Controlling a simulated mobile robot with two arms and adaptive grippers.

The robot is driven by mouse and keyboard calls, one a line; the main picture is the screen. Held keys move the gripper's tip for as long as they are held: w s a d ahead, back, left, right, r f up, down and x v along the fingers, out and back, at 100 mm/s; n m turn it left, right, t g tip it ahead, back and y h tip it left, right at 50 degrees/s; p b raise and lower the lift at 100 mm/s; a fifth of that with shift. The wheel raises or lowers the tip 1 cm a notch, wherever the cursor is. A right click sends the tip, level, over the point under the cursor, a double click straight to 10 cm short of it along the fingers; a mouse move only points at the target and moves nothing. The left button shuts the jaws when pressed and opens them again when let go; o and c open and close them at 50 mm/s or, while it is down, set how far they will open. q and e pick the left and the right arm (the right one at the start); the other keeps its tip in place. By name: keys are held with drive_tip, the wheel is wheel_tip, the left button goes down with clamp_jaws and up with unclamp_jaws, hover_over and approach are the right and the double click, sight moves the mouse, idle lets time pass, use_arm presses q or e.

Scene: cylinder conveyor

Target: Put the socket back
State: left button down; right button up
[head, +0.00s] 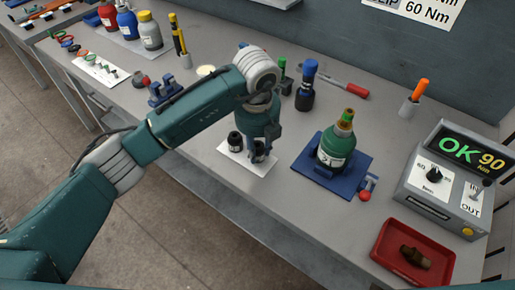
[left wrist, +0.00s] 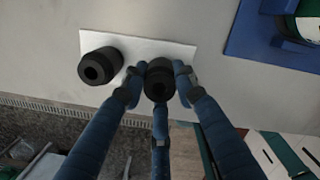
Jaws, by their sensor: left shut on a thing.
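My left gripper (head: 261,145) is shut on a black socket (left wrist: 159,78), its fingers around the socket's sides. The held socket is over the white mat (left wrist: 140,44) near its front edge. I cannot tell whether it touches the mat. A second black socket (head: 235,142) stands on the mat to the left of it, apart from the fingers; it also shows in the left wrist view (left wrist: 100,66). In the head view the fingers partly hide the held socket. My right gripper is in neither view.
To the right, a green cylinder (head: 336,148) stands in a blue fixture (head: 358,167). Further right are a tester (head: 443,190) reading OK 90 Nm and a red tray (head: 383,255) with a brown fitting. A blue-topped black tool (head: 306,88) stands behind. The table's front edge is close.

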use_arm(q)
drive_tip(key=shift+f, duration=0.65)
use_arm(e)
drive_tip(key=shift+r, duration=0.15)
use_arm(q)
drive_tip(key=shift+f, duration=0.15)
drive_tip(key=c, duration=1.5)
unclamp_jaws()
drive_tip(key=shift+c, duration=0.2)
drive_tip(key=shift+o, duration=0.9)
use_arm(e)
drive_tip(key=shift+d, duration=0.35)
